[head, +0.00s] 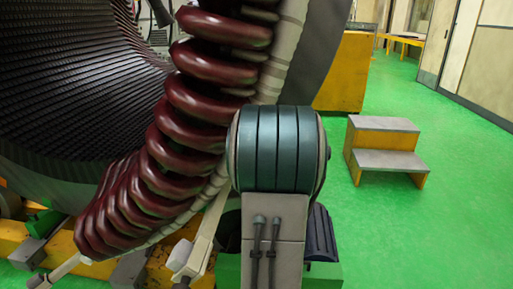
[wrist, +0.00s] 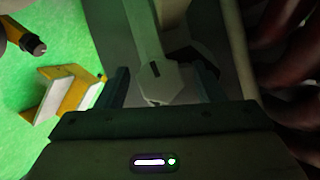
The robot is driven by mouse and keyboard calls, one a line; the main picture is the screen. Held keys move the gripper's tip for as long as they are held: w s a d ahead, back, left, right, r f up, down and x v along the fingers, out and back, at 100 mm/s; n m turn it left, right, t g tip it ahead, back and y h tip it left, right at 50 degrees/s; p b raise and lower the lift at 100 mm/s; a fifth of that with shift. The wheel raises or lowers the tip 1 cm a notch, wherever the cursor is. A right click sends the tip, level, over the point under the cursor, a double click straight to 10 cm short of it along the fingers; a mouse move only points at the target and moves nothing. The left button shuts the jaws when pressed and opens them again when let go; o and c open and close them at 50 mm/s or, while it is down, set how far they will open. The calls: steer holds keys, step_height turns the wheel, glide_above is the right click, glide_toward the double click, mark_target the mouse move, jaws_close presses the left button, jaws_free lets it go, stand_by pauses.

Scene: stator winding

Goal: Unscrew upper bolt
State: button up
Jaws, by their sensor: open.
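My gripper (wrist: 164,72) shows in the wrist view with its two dark fingers apart. A pale grey bar (wrist: 147,35) with a wide angular end (wrist: 162,86) lies in line with the gap between the fingers. That end has a small dark slot or mark on it. I cannot tell its depth from the fingers, and no contact is visible. I cannot make out the upper bolt for sure in either view. In the head view my gripper is hidden, and my arm fills the middle foreground.
Dark red coils (head: 196,98) curve along the ribbed stator (head: 75,75); they also show at the right of the wrist view (wrist: 290,70). A yellow step stool (head: 385,150) stands on the green floor (head: 450,205). The floor at right is clear.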

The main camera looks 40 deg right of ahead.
steer(key=shift+w+d+f, duration=0.1)
steer(key=shift+w+d, duration=0.1)
steer(key=shift+w, duration=0.15)
steer(key=shift+c, duration=0.3)
steer(key=c, duration=0.9)
steer(key=shift+f+n+g+h+b, duration=0.2)
steer(key=shift+n+g+h+b, duration=0.1)
steer(key=shift+n+g+b, duration=0.65)
steer(key=n+b, duration=0.2)
steer(key=b, duration=0.1)
steer(key=shift+g, duration=0.25)
steer(key=shift+b, duration=0.4)
steer(key=shift+r+n+b, duration=0.15)
steer(key=shift+n+b, duration=0.1)
steer(key=shift+b, duration=0.1)
